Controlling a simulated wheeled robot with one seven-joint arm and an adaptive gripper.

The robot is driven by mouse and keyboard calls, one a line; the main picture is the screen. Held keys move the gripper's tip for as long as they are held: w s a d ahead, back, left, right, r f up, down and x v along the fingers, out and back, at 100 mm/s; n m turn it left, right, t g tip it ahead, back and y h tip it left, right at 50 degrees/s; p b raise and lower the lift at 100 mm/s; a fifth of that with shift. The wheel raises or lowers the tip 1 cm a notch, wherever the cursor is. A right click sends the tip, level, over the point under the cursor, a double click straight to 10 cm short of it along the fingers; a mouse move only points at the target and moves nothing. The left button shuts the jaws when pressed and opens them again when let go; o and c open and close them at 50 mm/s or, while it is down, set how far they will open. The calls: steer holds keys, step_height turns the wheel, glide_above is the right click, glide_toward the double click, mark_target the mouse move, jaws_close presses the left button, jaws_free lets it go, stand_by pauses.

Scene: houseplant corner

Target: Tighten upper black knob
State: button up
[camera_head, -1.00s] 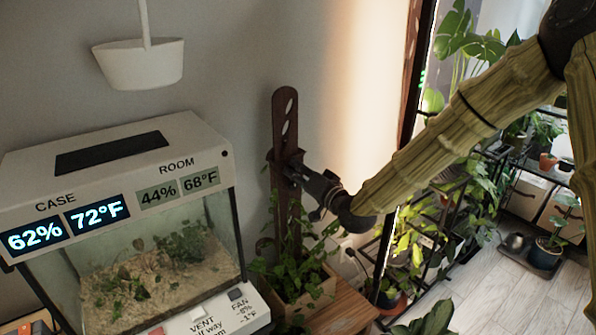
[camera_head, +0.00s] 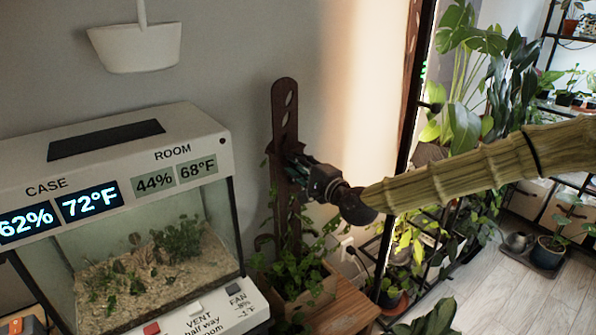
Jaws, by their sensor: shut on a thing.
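A tall brown slotted plant stake (camera_head: 284,125) stands upright in a wooden planter (camera_head: 304,293) with a leafy climbing plant. My gripper (camera_head: 300,171) reaches in from the right and is shut at the stake's upper part, just below its slots. The upper black knob is at the fingertips, mostly hidden by the gripper and too dark to make out clearly. How far the knob is turned cannot be told.
A glass terrarium case (camera_head: 215,135) with lit displays stands left of the stake. A white hanging pot (camera_head: 137,48) is above it. A black plant rack (camera_head: 470,225) stands to the right, under my arm. The planter stands on a wooden bench (camera_head: 350,308).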

steer(key=shift+f+m+b, duration=0.1)
steer(key=shift+m+b, duration=3.55)
steer(key=shift+m, duration=1.35)
steer(key=o, duration=1.1)
steer(key=shift+c, duration=0.2)
steer(key=v, duration=1.2)
